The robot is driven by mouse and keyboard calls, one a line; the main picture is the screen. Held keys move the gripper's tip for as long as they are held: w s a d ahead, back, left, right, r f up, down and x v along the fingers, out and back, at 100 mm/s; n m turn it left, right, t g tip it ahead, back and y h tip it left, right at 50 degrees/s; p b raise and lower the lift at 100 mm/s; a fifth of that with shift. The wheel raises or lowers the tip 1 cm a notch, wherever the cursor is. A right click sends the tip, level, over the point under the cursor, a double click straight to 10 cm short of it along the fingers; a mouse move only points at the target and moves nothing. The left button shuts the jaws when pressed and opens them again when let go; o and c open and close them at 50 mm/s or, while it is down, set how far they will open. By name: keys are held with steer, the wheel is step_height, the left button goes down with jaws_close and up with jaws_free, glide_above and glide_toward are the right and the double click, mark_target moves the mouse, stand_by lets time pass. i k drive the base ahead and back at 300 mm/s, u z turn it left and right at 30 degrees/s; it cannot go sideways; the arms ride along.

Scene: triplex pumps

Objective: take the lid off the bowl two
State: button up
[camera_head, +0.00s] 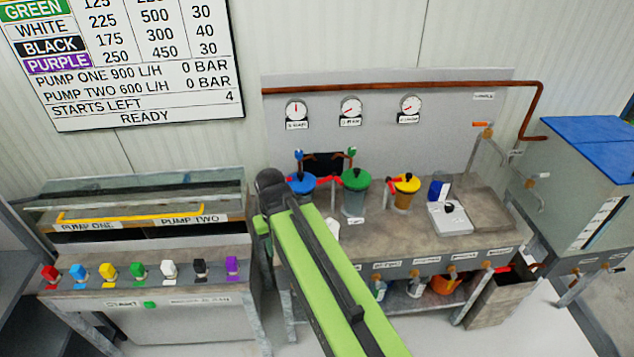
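Three lidded bowls stand in a row at the back of the brown bench. One has a blue lid (301,183), the middle one a green lid (356,179), and the right one a yellow lid (406,183). All three lids sit on their bowls. Their labels are too small to read, so I cannot tell by label which is bowl two; the green-lidded one is second from either side. My green arm reaches up from the bottom, its dark joint just left of the blue-lidded bowl and partly covering it. I cannot make out my gripper.
A white device (450,219) and a blue-and-white box (438,190) stand right of the bowls on the bench (385,237). A copper pipe (400,86) and gauges are on the wall. A panel with several coloured switches (140,272) is at left, a blue-topped tank (590,140) at right.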

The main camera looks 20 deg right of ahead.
mark_target(357, 178)
steer(key=u, duration=0.55)
steer(key=k, duration=0.1)
steer(key=u, duration=2.55)
steer(key=k, duration=2.05)
steer(key=z, duration=0.95)
steer(key=i, duration=1)
steer(key=u, duration=0.1)
